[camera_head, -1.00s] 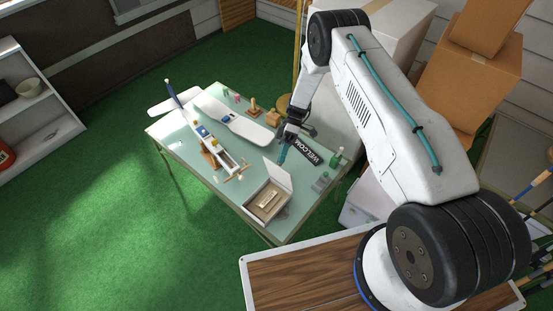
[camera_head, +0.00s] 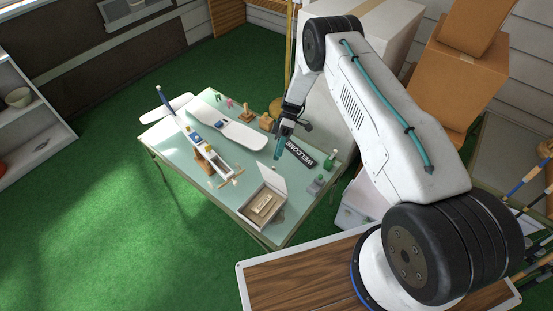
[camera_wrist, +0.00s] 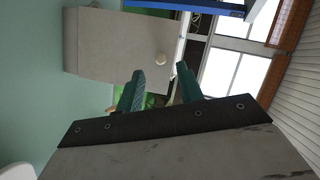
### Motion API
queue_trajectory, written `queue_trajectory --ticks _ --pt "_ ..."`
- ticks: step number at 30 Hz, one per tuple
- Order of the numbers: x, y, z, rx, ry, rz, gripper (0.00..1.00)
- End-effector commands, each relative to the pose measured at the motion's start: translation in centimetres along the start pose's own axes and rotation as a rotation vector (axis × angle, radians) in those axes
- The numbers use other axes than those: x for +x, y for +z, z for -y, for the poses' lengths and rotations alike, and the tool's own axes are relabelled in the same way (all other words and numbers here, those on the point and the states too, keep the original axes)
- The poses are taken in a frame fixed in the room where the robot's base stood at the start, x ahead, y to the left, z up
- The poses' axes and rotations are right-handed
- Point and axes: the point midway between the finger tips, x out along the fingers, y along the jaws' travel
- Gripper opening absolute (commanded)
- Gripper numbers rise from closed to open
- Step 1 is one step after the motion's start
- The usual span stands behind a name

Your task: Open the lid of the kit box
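The kit box (camera_head: 245,214) is a small white box at the near edge of the pale green table. Its lid (camera_head: 272,177) stands up, open, along the side toward my gripper, so light-coloured contents show inside. My gripper (camera_head: 278,156) has teal fingertips and is above the table, behind the lid, apart from it. In the wrist view, my fingers (camera_wrist: 160,82) are spread with nothing between them. A grey-white panel with a round knob, apparently the lid's outer face (camera_wrist: 110,42), is beyond them.
The table (camera_head: 222,176) also holds a white model plane (camera_head: 210,160), a dark WELCOME sign (camera_head: 299,152), a green bottle (camera_head: 330,160) and small wooden pieces. Cardboard boxes (camera_head: 455,85) stand at the right. Green floor is open at the left.

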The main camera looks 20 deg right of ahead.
Motion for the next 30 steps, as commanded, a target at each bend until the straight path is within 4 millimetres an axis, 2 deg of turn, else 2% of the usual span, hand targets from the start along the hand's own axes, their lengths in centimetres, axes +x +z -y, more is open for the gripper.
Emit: queue_trajectory --ticks 3,9,25,30 --pt "-2.0 0.1 -0.1 -0.001 0.001 -0.002 0.37" --pt "-3.9 0.1 0.0 0.001 0.000 0.000 0.37" --pt "-4.0 0.1 0.0 0.004 -0.001 -0.001 0.37" --pt "-4.0 0.2 -0.3 0.105 0.015 0.003 0.37"
